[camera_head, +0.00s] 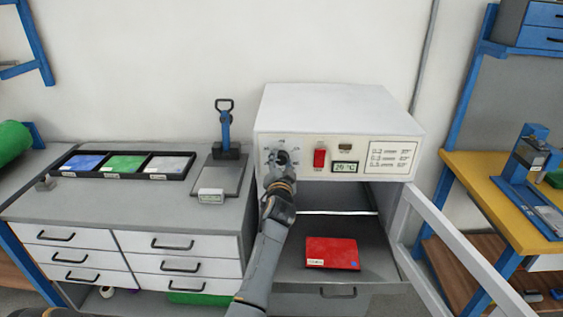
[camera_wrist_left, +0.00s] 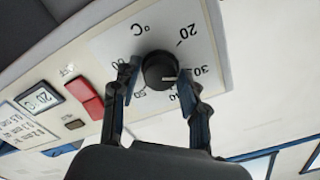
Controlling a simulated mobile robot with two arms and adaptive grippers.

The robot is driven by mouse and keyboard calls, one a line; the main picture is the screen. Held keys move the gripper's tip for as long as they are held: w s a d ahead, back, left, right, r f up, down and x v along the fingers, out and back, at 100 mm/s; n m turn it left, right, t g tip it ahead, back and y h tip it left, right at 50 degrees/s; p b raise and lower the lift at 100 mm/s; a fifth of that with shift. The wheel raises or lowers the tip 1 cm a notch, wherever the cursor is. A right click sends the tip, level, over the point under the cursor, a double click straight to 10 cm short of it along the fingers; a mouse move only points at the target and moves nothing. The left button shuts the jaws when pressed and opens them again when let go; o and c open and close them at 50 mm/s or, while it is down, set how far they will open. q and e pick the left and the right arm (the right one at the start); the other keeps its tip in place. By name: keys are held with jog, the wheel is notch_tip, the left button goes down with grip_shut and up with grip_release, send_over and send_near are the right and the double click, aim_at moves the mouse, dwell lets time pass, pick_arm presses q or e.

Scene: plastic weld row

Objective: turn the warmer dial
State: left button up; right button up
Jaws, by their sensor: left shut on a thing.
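The warmer (camera_head: 335,105) is a white box at the back of the bench, with a control panel on its front. Its dial is a black round knob, clear in the left wrist view (camera_wrist_left: 160,70), on a white scale plate marked in °C. The knob's white pointer faces roughly the 30 to 40 marks. My left gripper (camera_head: 280,163) is at the panel's left end, its fingers closed on opposite sides of the knob; the fingers also show in the left wrist view (camera_wrist_left: 158,95). In the head view the gripper partly covers the dial. My right gripper is out of view.
A red switch (camera_head: 319,157) and a small temperature display (camera_head: 345,168) sit right of the dial. Below, the warmer is open, with a red sheet (camera_head: 332,253) inside. A black tray (camera_head: 75,157) of coloured sheets and a scale-like plate (camera_head: 213,182) stand left.

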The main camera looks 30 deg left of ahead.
pick_arm(q)
jog(key=shift+m, duration=0.6)
jog(key=shift+a, duration=0.1)
jog(key=o, duration=1.1)
jog(key=shift+o, duration=0.2)
jog(key=shift+w+a+f, duration=0.1)
jog(key=v, duration=1.2)
